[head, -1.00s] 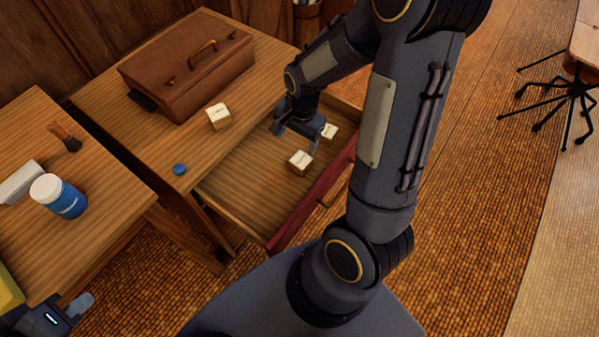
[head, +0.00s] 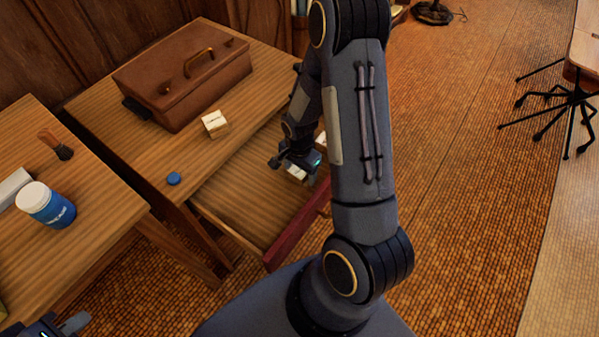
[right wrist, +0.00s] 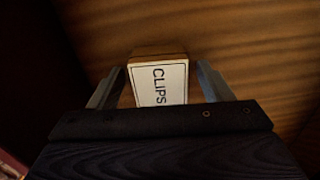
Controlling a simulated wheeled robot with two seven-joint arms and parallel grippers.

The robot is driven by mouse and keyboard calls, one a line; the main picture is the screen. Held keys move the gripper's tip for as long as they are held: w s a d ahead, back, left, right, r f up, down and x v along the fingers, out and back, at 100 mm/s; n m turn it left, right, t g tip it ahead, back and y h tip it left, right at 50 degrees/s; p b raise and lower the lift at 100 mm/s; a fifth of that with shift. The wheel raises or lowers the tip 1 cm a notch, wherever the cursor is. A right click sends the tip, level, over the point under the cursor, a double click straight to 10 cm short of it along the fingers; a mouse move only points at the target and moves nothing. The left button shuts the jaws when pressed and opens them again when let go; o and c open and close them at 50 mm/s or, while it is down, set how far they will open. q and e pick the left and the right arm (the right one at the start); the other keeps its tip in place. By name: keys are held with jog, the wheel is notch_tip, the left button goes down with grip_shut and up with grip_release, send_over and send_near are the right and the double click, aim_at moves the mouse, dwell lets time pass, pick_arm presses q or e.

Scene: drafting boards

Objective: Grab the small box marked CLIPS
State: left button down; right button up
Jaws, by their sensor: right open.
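The small box marked CLIPS (right wrist: 160,84) shows its white label in the right wrist view, lying between the two spread fingers of my right gripper (right wrist: 160,70). Gaps show between the fingers and the box. In the head view my right gripper (head: 291,169) is low over the open drawer (head: 240,203), and the box under it (head: 296,173) is mostly hidden. My left gripper (head: 62,328) shows only in part at the bottom left corner; its jaw opening cannot be made out.
Another small box (head: 321,139) in the drawer is mostly behind my right arm. A similar box (head: 215,124) stands on the desk (head: 150,165) near a brown case (head: 185,78) and a blue cap (head: 174,178). A blue jar (head: 47,205) and brush (head: 56,145) are on the left table.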

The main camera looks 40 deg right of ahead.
jog(key=c, duration=1.1)
